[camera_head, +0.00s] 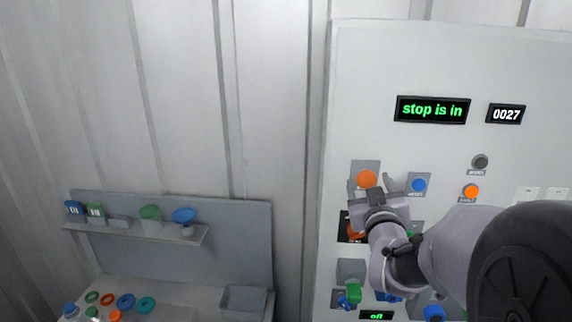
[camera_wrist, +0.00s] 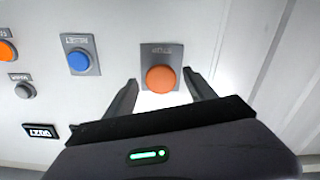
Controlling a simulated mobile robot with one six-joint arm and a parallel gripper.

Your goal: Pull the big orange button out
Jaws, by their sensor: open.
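The big orange button (camera_head: 367,178) sits on a grey plate at the left part of the white panel. In the wrist view the orange button (camera_wrist: 161,79) is between the tips of my two fingers, with a visible gap on both sides. My gripper (camera_wrist: 160,82) is open and holds nothing. In the head view my gripper (camera_head: 374,186) is at the button's lower right, and one finger shows to the right of the button. The exact depth between fingertips and button cannot be told. A display (camera_head: 432,110) reads "stop is in".
Close by on the panel are a blue button (camera_head: 419,185), a smaller orange button (camera_head: 471,191) and a dark grey knob (camera_head: 480,161). More controls sit below, partly hidden by my arm. A shelf (camera_head: 135,232) with vessels stands at the left.

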